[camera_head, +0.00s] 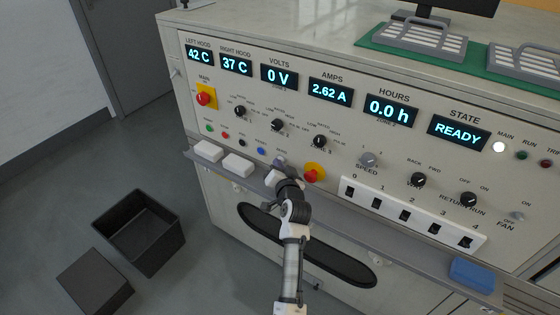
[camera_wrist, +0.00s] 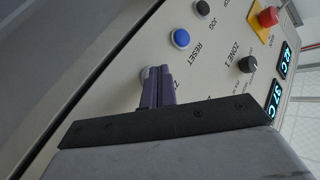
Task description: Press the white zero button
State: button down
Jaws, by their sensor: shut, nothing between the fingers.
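The sloped control panel (camera_head: 330,130) fills the head view's right side. In the wrist view, my gripper (camera_wrist: 157,72) is shut and empty, its two dark fingers together and pointing at the panel. A pale round rim, apparently the white zero button (camera_wrist: 144,73), shows just left of the fingertips, mostly hidden behind them. The label beside it is largely covered. I cannot tell whether the fingertips touch the button or whether it is pressed. In the head view, my gripper (camera_head: 277,172) is at the panel's lower edge, right of the blue button (camera_head: 261,151), and hides the white button.
The blue reset button (camera_wrist: 180,38) and black jog button (camera_wrist: 203,8) are close by. A red emergency button (camera_head: 312,173) stands right of my gripper. A grey ledge (camera_head: 350,205) runs below, with white blocks (camera_head: 238,163) left. Displays read 0 V, 2.62 A, READY.

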jog(key=shift+s+a+p, duration=0.35)
jog(key=shift+s+a, duration=0.1)
jog(key=shift+s, duration=0.25)
jog(key=shift+s+a+p, duration=0.6)
jog(key=shift+s+a, duration=0.15)
jog(key=shift+s, duration=0.25)
jog(key=shift+s+a+p, duration=0.55)
jog(key=shift+s+a, duration=0.2)
jog(key=shift+s, duration=0.25)
